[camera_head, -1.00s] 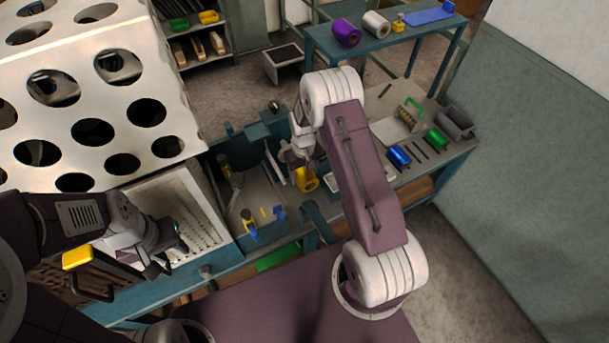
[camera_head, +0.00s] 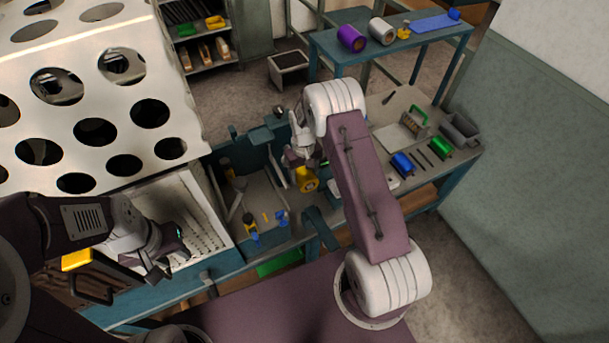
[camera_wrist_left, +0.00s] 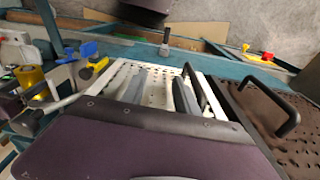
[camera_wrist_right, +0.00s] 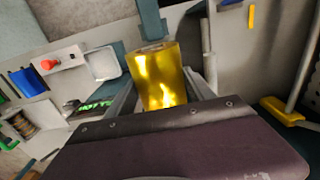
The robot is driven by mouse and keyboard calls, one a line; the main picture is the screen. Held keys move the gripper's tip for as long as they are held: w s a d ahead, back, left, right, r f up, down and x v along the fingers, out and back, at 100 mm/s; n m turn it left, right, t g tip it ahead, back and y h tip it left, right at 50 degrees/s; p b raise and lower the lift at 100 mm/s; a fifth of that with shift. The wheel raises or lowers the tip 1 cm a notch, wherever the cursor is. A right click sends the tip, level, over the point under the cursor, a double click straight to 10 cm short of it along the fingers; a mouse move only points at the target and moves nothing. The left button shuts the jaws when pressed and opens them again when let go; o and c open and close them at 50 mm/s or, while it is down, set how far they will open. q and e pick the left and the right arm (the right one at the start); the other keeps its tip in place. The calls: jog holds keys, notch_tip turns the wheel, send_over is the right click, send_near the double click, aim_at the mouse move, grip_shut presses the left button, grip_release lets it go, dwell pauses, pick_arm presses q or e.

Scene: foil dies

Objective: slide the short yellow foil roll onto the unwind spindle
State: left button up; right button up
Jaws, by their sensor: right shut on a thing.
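The short yellow foil roll (camera_head: 307,180) is in my right gripper, above the bench near its middle. In the right wrist view the roll (camera_wrist_right: 158,80) stands between the two grey fingers of my right gripper (camera_wrist_right: 162,96), which is shut on it. A teal post (camera_wrist_right: 151,20) shows just beyond the roll's far end; I cannot tell whether they touch. I cannot make out the unwind spindle for certain. The left wrist view also shows the yellow roll (camera_wrist_left: 31,78).
A blue roll (camera_head: 402,164) and a green roll (camera_head: 441,148) lie on the bench at right. Yellow and blue clamps (camera_head: 251,226) stand near its front edge. A teal bracket (camera_head: 320,228) rises right of them. A back table (camera_head: 332,45) carries a purple roll (camera_head: 351,38).

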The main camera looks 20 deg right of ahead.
jog(key=shift+w+a+b, duration=0.1)
jog(key=shift+w+b, duration=0.3)
jog(key=shift+w, duration=0.7)
jog(key=o, duration=1.8)
jog(key=shift+o, duration=0.2)
notch_tip(320, 180, up, 8)
jog(key=b, duration=0.2)
jog(key=shift+r+b, duration=0.2)
jog(key=shift+b, duration=0.1)
jog(key=shift+r, duration=0.4)
